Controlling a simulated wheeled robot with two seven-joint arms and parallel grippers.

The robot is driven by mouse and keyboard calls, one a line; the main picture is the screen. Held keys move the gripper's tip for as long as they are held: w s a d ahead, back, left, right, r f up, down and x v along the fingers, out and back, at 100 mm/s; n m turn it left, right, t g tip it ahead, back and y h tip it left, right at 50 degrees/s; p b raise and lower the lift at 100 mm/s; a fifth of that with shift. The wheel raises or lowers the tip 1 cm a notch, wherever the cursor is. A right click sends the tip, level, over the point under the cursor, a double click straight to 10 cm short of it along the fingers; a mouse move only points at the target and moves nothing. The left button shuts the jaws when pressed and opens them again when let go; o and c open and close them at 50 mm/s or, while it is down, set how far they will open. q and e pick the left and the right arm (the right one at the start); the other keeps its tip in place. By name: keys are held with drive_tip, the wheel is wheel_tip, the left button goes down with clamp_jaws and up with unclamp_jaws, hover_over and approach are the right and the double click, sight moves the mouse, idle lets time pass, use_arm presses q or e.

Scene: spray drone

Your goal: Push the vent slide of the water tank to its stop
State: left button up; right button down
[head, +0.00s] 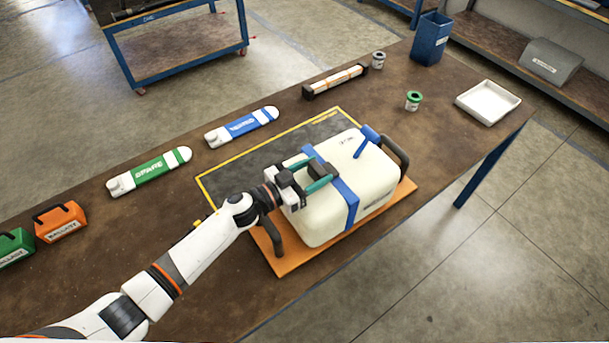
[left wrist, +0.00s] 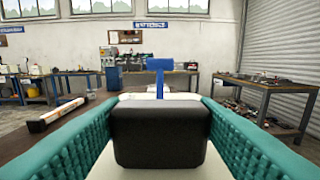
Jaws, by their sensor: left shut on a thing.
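The white water tank (head: 345,215) stands on an orange board on the bench, with a blue strap over its top and dark handles at its ends. My left gripper (head: 312,174) is over the tank's near-left top. Its teal fingers are shut on a black block (left wrist: 160,135), which fills the space between them in the left wrist view. I cannot tell for sure whether this block is the vent slide. A blue T-shaped part (head: 368,138) stands on the tank's far end; it also shows beyond the block in the left wrist view (left wrist: 159,75). My right gripper is out of view.
The orange board (head: 292,262) lies partly over a dark yellow-edged mat (head: 235,172). Green (head: 150,170) and blue (head: 243,127) labelled pieces lie to the left. A white tray (head: 488,101), small cans and a blue bin (head: 430,42) stand at the far right.

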use_arm(q)
drive_tip(key=o, duration=1.1)
drive_tip(key=shift+c, duration=0.2)
drive_tip(key=o, duration=0.3)
drive_tip(key=shift+w+d, duration=0.1)
drive_tip(key=shift+d, duration=0.05)
drive_tip(key=shift+o, duration=0.2)
drive_tip(key=shift+s+a, duration=0.3)
drive_tip(key=shift+a, duration=0.2)
drive_tip(key=b+v, duration=0.2)
drive_tip(key=v, duration=0.9)
drive_tip(key=shift+d, duration=0.1)
